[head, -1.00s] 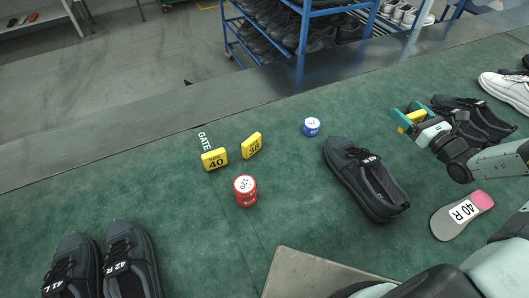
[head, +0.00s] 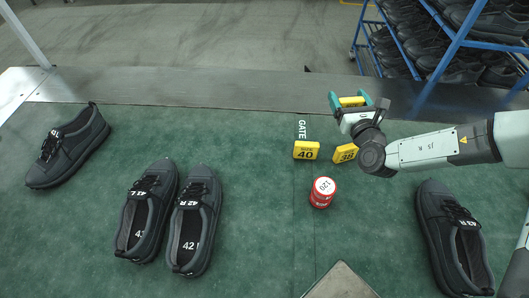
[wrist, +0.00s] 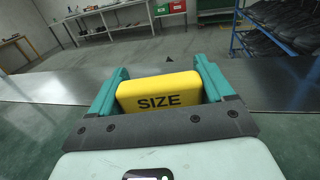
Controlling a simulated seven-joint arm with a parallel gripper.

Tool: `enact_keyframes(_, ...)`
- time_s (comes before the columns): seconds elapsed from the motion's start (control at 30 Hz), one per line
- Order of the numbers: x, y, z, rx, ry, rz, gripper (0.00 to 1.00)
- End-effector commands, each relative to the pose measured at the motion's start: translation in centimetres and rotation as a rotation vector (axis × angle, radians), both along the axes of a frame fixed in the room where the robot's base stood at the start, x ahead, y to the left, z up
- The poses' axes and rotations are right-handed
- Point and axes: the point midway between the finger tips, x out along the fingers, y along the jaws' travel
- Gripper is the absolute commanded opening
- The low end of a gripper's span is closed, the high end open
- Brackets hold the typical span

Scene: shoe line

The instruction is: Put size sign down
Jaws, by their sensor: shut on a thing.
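My gripper (head: 350,102) is shut on a yellow size sign (head: 352,101), held above the far side of the green table. In the wrist view the sign (wrist: 160,95) sits between the two teal fingers, with the word SIZE showing and its number hidden. Two other yellow size signs stand on the table near the GATE lettering (head: 302,129). The sign marked 40 (head: 306,150) is on the left. The other sign (head: 345,153), which reads 39 or 38, is just right of it, close below my gripper and partly covered by my wrist.
A red tin marked 120 (head: 322,192) stands nearer than the signs. A pair of dark shoes (head: 147,212) (head: 193,222) and a single shoe (head: 68,146) are at left. Another shoe (head: 452,240) is at right. The table between the pair and the signs is clear.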

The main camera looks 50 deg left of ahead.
Motion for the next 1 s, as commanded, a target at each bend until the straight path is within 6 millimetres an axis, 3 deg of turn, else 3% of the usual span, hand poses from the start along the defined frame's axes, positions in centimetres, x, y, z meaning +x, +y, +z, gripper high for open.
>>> enact_keyframes(0.03, -2.3, 2.3, -0.2, 0.003, 0.004, 0.022, 0.48)
enact_keyframes(0.2, -9.5, 8.1, -0.8, 0.001, 0.005, 0.073, 0.48)
enact_keyframes(0.4, -17.6, 12.4, -1.5, 0.001, 0.003, 0.135, 0.48)
enact_keyframes(0.5, -20.5, 13.6, -1.7, 0.001, 0.001, 0.158, 0.48)
enact_keyframes(0.7, -23.2, 14.5, -2.5, 0.001, 0.000, 0.181, 0.48)
enact_keyframes(1.0, -23.4, 14.5, -7.6, 0.000, -0.001, 0.182, 0.48)
